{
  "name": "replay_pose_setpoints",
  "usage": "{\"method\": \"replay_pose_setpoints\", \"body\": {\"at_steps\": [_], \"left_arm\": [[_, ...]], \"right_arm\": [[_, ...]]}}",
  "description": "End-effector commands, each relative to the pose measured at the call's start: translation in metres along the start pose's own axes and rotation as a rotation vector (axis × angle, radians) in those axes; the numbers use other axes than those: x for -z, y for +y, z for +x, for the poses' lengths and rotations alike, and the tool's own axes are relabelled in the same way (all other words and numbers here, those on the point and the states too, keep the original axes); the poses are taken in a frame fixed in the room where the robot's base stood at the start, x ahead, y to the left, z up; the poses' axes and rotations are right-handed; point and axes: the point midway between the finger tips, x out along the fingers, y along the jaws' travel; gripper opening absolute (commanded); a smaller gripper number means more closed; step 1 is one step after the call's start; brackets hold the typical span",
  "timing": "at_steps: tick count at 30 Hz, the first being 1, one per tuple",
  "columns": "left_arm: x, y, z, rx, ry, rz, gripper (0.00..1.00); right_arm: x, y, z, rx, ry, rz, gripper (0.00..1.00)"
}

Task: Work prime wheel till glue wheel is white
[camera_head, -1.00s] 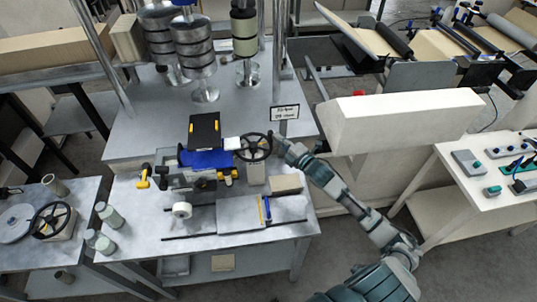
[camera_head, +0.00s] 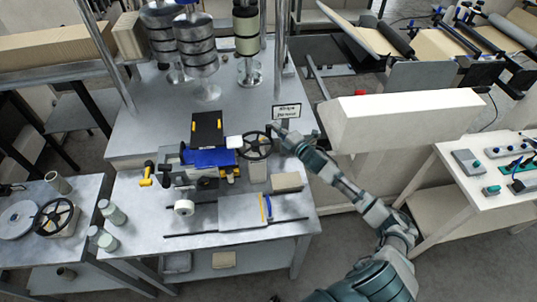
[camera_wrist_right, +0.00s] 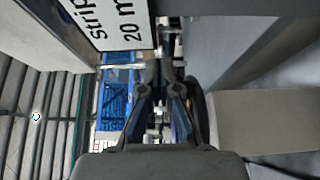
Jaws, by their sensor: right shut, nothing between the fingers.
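A black spoked handwheel (camera_head: 255,146) stands on a pale post beside a blue machine (camera_head: 208,158) on the grey bench; I take it for the prime wheel. My right gripper (camera_head: 277,131) is at the wheel's right rim, shut and empty; whether it touches the rim cannot be told. In the right wrist view my fingers (camera_wrist_right: 163,105) are close together, with the blue machine (camera_wrist_right: 115,98) beyond them. A small white wheel or roll (camera_head: 184,208) sits at the bench front; I cannot tell if it is the glue wheel. My left gripper is not in view.
A sign (camera_head: 286,111) stands just behind the right gripper; its wrist-view face (camera_wrist_right: 118,22) reads partly "strip" and "20 m". A second handwheel (camera_head: 54,217) is on the left table. A beige block (camera_head: 286,181) lies below the wheel. A long white box (camera_head: 400,120) is right of the arm.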

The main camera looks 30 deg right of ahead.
Motion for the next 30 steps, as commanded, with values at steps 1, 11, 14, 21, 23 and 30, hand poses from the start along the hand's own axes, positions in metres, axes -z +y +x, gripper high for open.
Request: {"method": "replay_pose_setpoints", "body": {"at_steps": [1, 11, 14, 21, 23, 30], "left_arm": [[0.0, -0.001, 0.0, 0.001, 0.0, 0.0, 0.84], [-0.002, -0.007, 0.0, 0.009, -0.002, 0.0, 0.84], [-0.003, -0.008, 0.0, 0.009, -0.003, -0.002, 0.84], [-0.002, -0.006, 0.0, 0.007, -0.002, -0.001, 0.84], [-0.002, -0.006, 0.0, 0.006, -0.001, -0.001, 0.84], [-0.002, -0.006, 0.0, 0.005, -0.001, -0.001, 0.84]], "right_arm": [[0.0, 0.0, 0.0, 0.0, 0.0, 0.0, 0.0], [-0.004, -0.001, 0.0, 0.0, -0.001, 0.003, 0.0], [-0.004, 0.002, 0.0, -0.001, 0.0, 0.002, 0.0], [-0.003, 0.043, 0.001, -0.004, 0.0, -0.005, 0.0], [-0.001, 0.056, 0.001, -0.003, 0.0, -0.004, 0.0], [0.0, 0.092, 0.001, 0.0, 0.0, -0.003, 0.0]]}}
